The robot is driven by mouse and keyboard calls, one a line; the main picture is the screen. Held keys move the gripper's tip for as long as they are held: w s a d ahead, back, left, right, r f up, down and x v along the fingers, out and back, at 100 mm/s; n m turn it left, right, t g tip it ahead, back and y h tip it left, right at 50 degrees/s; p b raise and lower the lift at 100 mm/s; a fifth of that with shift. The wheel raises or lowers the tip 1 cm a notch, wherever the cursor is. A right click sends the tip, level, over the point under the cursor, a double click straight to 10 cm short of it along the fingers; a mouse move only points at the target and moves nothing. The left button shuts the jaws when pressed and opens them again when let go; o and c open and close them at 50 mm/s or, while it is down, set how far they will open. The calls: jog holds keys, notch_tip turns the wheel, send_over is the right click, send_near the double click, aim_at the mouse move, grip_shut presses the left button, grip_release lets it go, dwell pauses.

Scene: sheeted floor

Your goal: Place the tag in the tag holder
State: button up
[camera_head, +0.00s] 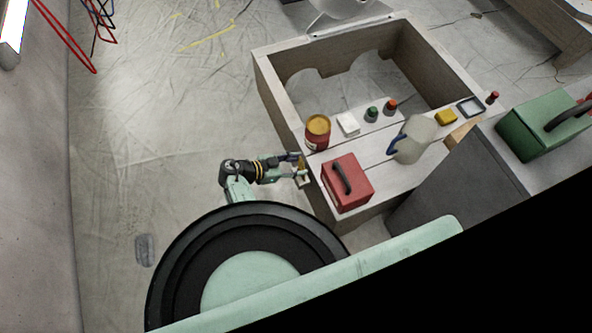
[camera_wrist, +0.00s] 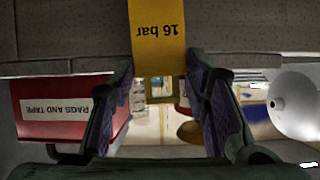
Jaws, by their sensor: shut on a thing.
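The yellow tag (camera_wrist: 157,35), with upside-down black print "16 bar", runs from the top of the wrist view down between my fingers. A hollow yellow frame (camera_wrist: 148,90) shows below the printed part; I cannot tell whether it belongs to the tag. My gripper (camera_wrist: 166,105) is shut on the tag. In the head view, my gripper (camera_head: 301,171) is beside the near left edge of the wooden bench (camera_head: 372,157), left of the red box. A small yellow bit shows at its fingers there. I cannot make out the tag holder for certain in either view.
The red box (camera_head: 347,184) labelled "RAGS AND TAPE" is close to my gripper. A red can (camera_head: 317,132), white block (camera_head: 348,123), capped bottles, pale jug (camera_head: 415,137), yellow block (camera_head: 446,117) and dark-rimmed tray (camera_head: 470,107) stand on the bench. Floor to the left is mostly clear.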

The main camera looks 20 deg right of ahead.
jog(key=shift+f+b, duration=0.75)
jog(key=shift+f, duration=0.9)
jog(key=shift+f, duration=0.15)
jog(key=o, duration=0.9)
jog(key=shift+o, duration=0.2)
